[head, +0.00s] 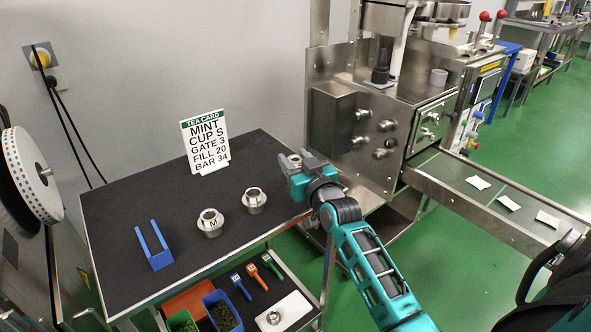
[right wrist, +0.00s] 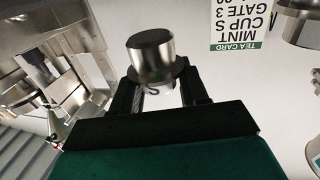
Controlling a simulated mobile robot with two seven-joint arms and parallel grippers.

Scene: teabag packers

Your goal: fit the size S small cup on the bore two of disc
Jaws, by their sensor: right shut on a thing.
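My right gripper (head: 298,168) is above the far right corner of the dark table, beside the steel machine. It is shut on a small steel cup, the size S small cup (head: 294,158). In the right wrist view the cup (right wrist: 151,57) sits between the fingers (right wrist: 155,92), with a dark round end and a flange; a letter like S shows below the flange. A round steel part (head: 447,11) on top of the machine is cut off by the picture edge; I cannot tell whether it is the disc, and no bore shows. My left gripper is not in view.
The table (head: 120,215) holds a cup marked M (head: 210,223), another steel cup (head: 254,201), a blue fork-like part (head: 154,248) and the tea card (head: 205,145). The steel machine (head: 335,110) stands close right of the gripper. Bins and coloured tools lie on a lower shelf.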

